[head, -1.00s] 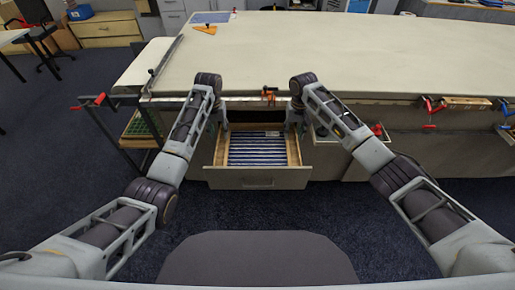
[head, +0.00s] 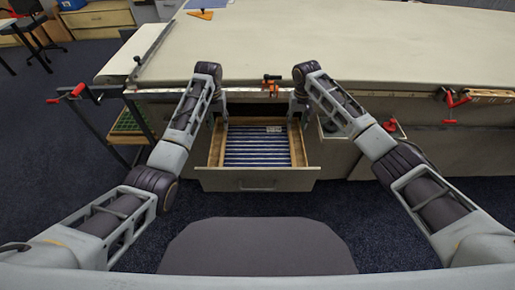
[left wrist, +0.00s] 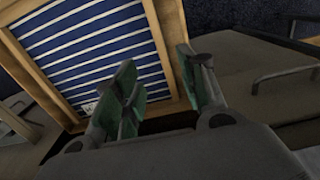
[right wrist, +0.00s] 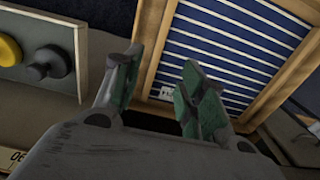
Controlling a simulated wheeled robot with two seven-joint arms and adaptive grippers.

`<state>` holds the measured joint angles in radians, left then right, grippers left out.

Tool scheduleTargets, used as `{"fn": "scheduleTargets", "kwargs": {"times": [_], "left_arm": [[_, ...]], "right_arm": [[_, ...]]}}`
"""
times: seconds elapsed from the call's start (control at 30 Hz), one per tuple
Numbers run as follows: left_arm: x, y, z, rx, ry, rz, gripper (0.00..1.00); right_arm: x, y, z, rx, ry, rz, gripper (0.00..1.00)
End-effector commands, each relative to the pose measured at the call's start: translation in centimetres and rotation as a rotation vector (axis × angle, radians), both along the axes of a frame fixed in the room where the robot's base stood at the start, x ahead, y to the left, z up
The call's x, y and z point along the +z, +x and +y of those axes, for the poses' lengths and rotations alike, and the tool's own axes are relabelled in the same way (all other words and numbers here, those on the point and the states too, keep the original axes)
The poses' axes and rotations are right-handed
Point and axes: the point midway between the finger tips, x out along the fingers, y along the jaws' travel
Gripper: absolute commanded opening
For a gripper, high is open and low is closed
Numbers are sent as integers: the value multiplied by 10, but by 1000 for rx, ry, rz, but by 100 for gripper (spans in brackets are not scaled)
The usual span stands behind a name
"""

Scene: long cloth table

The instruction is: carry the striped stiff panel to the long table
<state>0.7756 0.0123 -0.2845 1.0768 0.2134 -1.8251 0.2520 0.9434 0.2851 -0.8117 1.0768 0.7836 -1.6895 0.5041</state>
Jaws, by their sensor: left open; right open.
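The striped stiff panel (head: 258,150) is blue with white stripes and lies flat inside an open wooden drawer (head: 257,181) under the long table (head: 330,50). It also shows in the left wrist view (left wrist: 90,45) and the right wrist view (right wrist: 225,45). My left gripper (head: 213,117) is open at the drawer's left side, near its back. My right gripper (head: 300,115) is open at the right side. In each wrist view a wooden side wall of the drawer runs between or behind the open fingers; I cannot tell which. Neither gripper holds anything.
The table top is mostly bare. An orange-and-black clamp (head: 271,84) sits at the table edge above the drawer. Red clamps (head: 455,101) hang on the right edge and another (head: 72,93) juts out left. A shallow box with a yellow knob (right wrist: 8,50) is beside my right gripper.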

Motion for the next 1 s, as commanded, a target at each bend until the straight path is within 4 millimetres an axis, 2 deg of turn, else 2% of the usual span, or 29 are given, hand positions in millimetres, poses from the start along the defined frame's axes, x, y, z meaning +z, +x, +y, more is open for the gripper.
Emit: {"fn": "scheduleTargets", "kwargs": {"times": [0.13, 0.67, 0.87, 1.0], "left_arm": [[-9, 0, 0, 0, 0, 0, 41], [-10, 0, 0, 0, 0, 0, 41], [-20, 0, 0, 0, 0, 0, 41], [-33, 0, 0, 0, 0, 1, 41]], "right_arm": [[-9, 0, 0, 0, 0, 0, 41], [-10, 0, 0, 0, 0, 0, 41], [-20, 0, 0, 0, 0, 2, 41], [-33, -1, 0, 0, -1, 3, 41]]}}
